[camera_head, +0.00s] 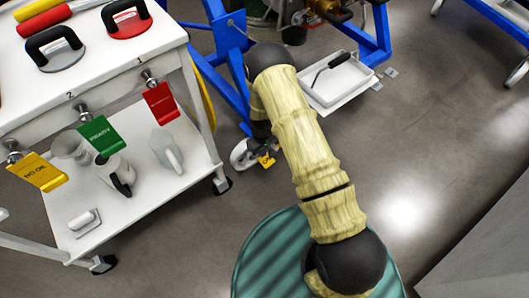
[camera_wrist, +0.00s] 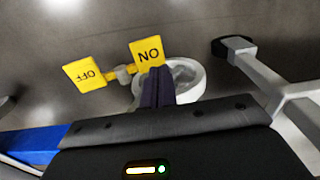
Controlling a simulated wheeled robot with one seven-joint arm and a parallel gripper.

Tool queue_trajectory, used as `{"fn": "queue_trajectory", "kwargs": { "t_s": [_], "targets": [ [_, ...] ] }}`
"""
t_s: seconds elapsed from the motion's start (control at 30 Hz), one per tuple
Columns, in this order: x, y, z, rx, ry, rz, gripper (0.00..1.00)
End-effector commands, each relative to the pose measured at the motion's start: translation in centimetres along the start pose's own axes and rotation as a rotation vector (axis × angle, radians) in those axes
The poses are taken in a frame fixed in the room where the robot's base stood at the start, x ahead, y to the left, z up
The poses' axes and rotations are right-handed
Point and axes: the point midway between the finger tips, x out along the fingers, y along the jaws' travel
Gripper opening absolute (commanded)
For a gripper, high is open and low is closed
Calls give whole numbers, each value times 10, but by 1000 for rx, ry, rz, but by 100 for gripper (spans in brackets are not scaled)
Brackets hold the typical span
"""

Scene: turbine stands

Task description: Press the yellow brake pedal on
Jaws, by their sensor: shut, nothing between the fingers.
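The yellow brake pedal shows in the wrist view as two plates on a short yellow bar. The ON plate (camera_wrist: 147,51) is on the right and the OFF plate (camera_wrist: 84,74) on the left; both letterings appear upside down. My gripper (camera_wrist: 157,72) is shut and empty. Its fingertips overlap the lower right edge of the ON plate in the picture; I cannot tell whether they touch. The white caster wheel (camera_wrist: 190,76) is behind the fingers. In the head view the yellow pedal (camera_head: 266,161) shows small beside the caster (camera_head: 243,154); my gripper is hidden there by my arm.
The blue stand frame (camera_head: 217,55) rises above the caster, with a white tray (camera_head: 340,82) to its right. A white cart (camera_head: 200,170) with colored tags stands on the left.

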Motion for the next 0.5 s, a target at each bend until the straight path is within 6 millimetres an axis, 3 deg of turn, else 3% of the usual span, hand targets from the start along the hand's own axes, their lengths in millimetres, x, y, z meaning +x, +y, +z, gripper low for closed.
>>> {"fn": "queue_trajectory", "kwargs": {
  "t_s": [0.03,0.2,0.5],
  "targets": [
    [-16,-2,0,0,1,0,0],
    [-46,-9,0,0,1,0,0],
    [-64,-13,0,1,-1,0,0]
  ]
}}
